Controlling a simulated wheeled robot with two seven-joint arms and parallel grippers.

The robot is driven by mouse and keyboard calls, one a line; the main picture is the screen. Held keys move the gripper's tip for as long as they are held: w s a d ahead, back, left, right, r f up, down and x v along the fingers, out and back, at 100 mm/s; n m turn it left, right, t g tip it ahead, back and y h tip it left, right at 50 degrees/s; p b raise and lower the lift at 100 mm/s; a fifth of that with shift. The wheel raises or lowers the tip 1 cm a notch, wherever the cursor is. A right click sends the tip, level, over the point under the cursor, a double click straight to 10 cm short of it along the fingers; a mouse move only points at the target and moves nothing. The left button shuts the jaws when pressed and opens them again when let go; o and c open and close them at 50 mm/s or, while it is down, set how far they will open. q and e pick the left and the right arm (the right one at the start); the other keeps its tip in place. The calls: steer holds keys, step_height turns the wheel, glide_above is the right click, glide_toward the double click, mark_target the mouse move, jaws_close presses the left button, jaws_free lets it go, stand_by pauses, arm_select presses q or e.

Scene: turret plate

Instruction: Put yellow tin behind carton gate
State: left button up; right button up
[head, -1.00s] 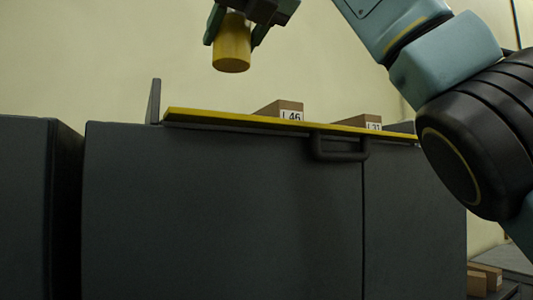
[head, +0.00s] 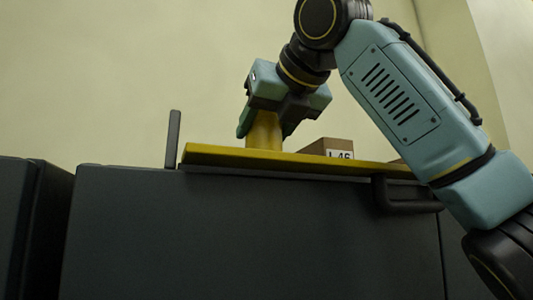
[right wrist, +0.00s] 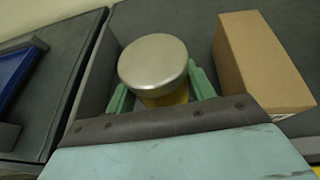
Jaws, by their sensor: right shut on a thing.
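The yellow tin (head: 264,131) is upright between the fingers of my right gripper (head: 266,128), low behind the yellow front edge of the cabinet top. My right gripper is shut on it. In the right wrist view the tin (right wrist: 155,66) shows its silver lid, between green fingertips (right wrist: 160,95). A brown carton (head: 328,147) labelled 46 stands to its right; it also shows in the right wrist view (right wrist: 258,62), with a gap to the tin. The front edge hides the tin's bottom, so I cannot tell whether it touches the surface. My left gripper is not in view.
The yellow edge strip (head: 220,157) runs along the top of the dark cabinet (head: 250,230). A dark upright plate (head: 173,139) stands at its left end. A dark handle (head: 408,197) sticks out in front. A blue object (right wrist: 14,72) lies at left in the right wrist view.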

mark_target(272, 141)
steer(key=shift+s+f, duration=0.1)
steer(key=shift+f, duration=1.85)
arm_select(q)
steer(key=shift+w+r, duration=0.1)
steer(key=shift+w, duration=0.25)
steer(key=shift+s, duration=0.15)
arm_select(e)
steer(key=shift+f, duration=0.1)
steer(key=o, duration=1.3)
steer(key=shift+f, duration=0.1)
steer(key=shift+o, duration=0.2)
steer(key=shift+s+r, duration=0.1)
steer(key=shift+r, duration=0.15)
arm_select(q)
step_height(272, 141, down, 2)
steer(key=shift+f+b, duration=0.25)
steer(key=shift+b, duration=0.9)
arm_select(e)
steer(key=v, duration=1.1)
steer(key=shift+s+d+r, duration=0.1)
steer(key=shift+s+d, duration=0.1)
steer(key=shift+s, duration=0.15)
